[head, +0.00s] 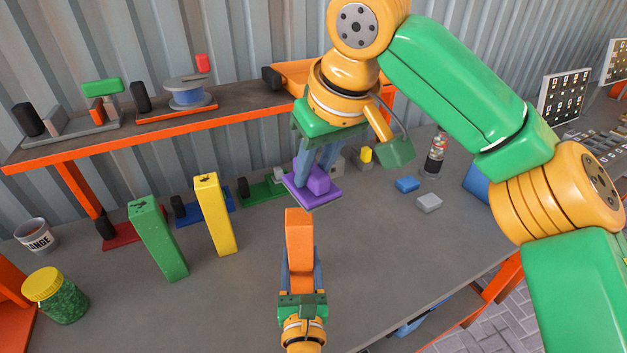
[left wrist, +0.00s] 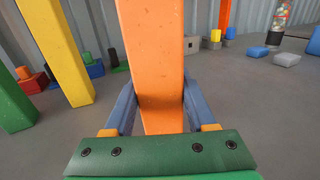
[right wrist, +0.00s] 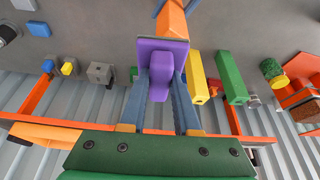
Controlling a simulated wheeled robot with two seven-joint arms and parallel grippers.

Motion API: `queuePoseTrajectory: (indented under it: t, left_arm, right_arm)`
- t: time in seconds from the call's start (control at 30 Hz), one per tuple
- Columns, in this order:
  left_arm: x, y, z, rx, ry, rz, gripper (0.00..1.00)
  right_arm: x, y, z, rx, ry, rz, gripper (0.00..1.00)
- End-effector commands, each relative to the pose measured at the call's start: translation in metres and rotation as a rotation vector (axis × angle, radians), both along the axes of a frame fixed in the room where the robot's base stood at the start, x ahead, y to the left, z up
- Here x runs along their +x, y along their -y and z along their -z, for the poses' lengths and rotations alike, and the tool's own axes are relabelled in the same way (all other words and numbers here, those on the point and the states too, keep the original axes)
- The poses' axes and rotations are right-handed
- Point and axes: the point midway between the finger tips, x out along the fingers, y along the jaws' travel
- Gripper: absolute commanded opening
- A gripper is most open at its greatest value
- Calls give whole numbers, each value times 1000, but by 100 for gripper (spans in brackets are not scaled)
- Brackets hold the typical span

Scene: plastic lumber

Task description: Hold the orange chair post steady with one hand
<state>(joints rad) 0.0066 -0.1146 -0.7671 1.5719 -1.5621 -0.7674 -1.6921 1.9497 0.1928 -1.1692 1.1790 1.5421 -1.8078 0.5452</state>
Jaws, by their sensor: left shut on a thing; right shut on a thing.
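The orange chair post (head: 299,240) stands upright on the grey table. My left gripper (head: 301,285) is shut around its lower part. In the left wrist view the post (left wrist: 153,60) rises between the two blue fingers (left wrist: 160,115). My right gripper (head: 318,165) is shut on the raised block of a purple plate (head: 325,200), holding it above and just behind the post's top. In the right wrist view the purple plate (right wrist: 160,48) sits between the fingertips, with the orange post (right wrist: 172,18) beyond it. I cannot tell whether plate and post touch.
A green post (head: 158,240) and a yellow post (head: 215,215) stand to the left. A green jar with a yellow lid (head: 58,295) and a can (head: 36,236) are at far left. Blue (head: 407,184) and grey (head: 429,203) blocks lie right. An orange-edged shelf (head: 160,126) runs behind.

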Motion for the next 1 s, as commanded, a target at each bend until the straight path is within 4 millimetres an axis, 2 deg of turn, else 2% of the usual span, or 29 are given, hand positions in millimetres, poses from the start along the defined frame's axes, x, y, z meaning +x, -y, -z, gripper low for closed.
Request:
queuePoseTrajectory:
  t: [0.3,0.8,0.83,0.93,1.0]
  left_arm:
    - [0,0,0,0,0,0,0]
    - [0,0,0,0,-1,0,0]
    - [0,0,0,0,-1,0,64]
    - [0,0,0,0,-1,0,91]
    - [0,0,0,0,-1,0,91]
  right_arm:
    - [0,0,-25,1,1,1,0]
    - [0,0,-26,0,0,0,0]
    - [0,0,-26,0,0,0,0]
    - [0,0,-26,0,0,0,0]
    - [0,0,-26,0,0,0,0]
